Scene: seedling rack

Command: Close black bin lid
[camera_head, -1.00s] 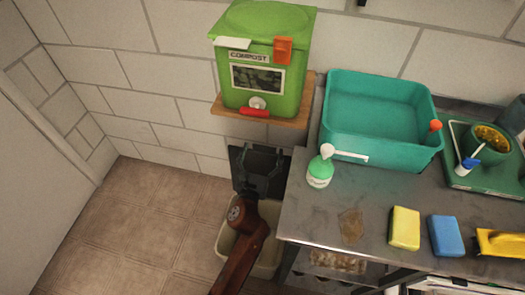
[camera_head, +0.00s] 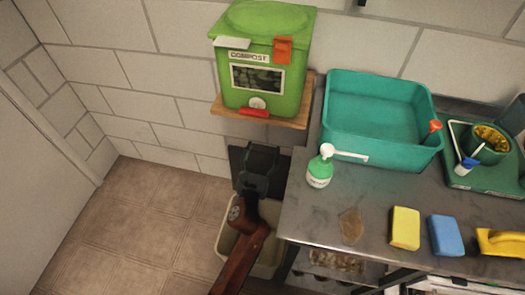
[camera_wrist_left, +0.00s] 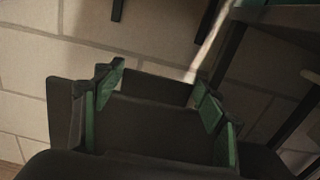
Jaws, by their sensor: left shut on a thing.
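The beige bin (camera_head: 268,268) stands on the floor beside the metal table, partly hidden by my left arm. Its black lid (camera_head: 238,160) stands raised at the back of the bin, near the wall. My left gripper (camera_head: 261,155) is over the lid, shut on it. In the left wrist view, the green-padded fingers of the gripper (camera_wrist_left: 155,88) stand on either side of a dark panel; the exact contact is hard to make out. My right gripper is not in view.
A green compost box (camera_head: 265,60) sits on a wooden wall shelf (camera_head: 290,118) above the lid. The metal table (camera_head: 315,215) is close on the right, with a soap bottle (camera_head: 320,172), a teal basin (camera_head: 375,140) and sponges (camera_head: 405,228). The tiled floor at left is clear.

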